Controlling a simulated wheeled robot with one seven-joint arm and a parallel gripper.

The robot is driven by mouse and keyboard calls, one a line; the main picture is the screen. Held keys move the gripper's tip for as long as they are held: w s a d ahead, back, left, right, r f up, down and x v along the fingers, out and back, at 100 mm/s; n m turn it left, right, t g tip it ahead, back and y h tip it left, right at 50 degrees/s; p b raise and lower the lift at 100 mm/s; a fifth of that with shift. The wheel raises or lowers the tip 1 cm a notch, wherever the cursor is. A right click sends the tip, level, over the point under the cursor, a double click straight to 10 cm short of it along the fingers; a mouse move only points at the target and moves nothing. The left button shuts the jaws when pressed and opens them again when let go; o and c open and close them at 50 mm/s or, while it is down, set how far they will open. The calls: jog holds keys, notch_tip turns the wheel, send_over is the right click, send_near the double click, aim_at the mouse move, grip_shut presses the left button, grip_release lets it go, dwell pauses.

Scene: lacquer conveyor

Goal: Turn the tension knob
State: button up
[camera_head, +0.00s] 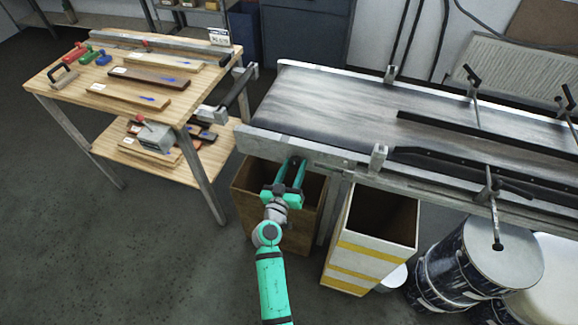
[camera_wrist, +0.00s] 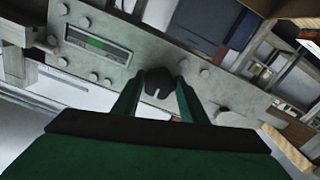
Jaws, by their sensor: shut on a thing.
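The tension knob (camera_wrist: 158,83) is a dark, lobed knob on the grey metal side plate of the conveyor (camera_head: 310,152). In the wrist view it sits between the two fingertips of my gripper (camera_wrist: 157,90), with a finger on each side. In the head view my green gripper (camera_head: 294,165) reaches up to the near side of the conveyor's left end. My gripper is shut on the knob, which is mostly hidden there by the fingers.
A green gauge strip (camera_wrist: 98,43) and several bolts are on the plate. An open brown bin (camera_head: 250,205) stands below my gripper, and a white and yellow box (camera_head: 350,262) stands to its right. A wooden workbench (camera_head: 75,82) with boards is at the left. Drums (camera_head: 440,270) stand at the right.

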jog(key=n, duration=0.3)
jog(key=shift+a+n, duration=0.2)
jog(key=shift+n, duration=0.2)
jog(key=n, duration=0.3)
jog(key=shift+s+n, duration=0.1)
jog(key=shift+n, duration=0.2)
jog(key=n, duration=0.2)
jog(key=shift+a+n, duration=0.3)
jog(key=shift+n, duration=0.1)
jog(key=shift+d+n, duration=0.2)
jog(key=shift+n, duration=0.5)
jog(key=shift+a+n, duration=0.2)
jog(key=shift+n, duration=0.1)
jog(key=shift+d+n, duration=0.2)
jog(key=shift+n, duration=0.4)
jog(key=shift+d, duration=0.35)
